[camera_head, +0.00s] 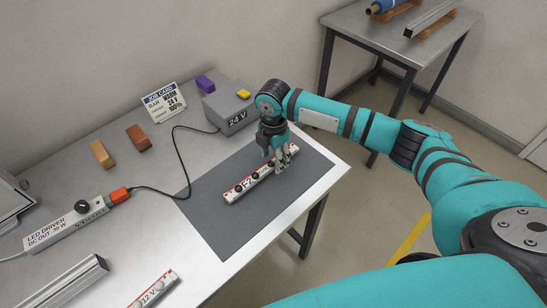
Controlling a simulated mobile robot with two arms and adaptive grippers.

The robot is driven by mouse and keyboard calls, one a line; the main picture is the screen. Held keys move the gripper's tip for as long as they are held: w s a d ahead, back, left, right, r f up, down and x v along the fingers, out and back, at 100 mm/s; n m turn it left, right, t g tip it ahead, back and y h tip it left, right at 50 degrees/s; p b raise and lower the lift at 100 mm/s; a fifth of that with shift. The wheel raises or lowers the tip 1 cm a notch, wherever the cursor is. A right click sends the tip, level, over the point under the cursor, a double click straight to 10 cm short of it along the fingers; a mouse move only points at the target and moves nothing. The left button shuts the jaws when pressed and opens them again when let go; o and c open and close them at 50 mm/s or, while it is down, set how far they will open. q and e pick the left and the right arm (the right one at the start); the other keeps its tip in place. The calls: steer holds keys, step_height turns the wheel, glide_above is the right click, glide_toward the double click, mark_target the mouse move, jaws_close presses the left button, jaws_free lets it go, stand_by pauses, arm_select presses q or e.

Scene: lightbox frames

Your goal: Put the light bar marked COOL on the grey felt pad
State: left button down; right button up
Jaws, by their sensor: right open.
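A dark grey pad (230,232) lies flat on the steel table. A white light bar with red ends (250,184) lies on it at a slant; its marking is too small to read surely. My right gripper (280,166) is open and points down at the upper right end of this bar, with its fingers close around that end. I cannot tell whether they touch it. A second white bar (155,289) marked 12 V lies at the table's front edge, partly cut off by the frame. No COOL mark is legible. My left gripper is not in view.
A grey 24 V box (229,110) stands behind the pad, its cable running to an orange plug (119,195) on the LED driver (66,225). A metal profile (68,285) lies front left.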

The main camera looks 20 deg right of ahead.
step_height(320, 180, up, 12)
steer(key=b, duration=0.1)
steer(key=shift+f, duration=0.2)
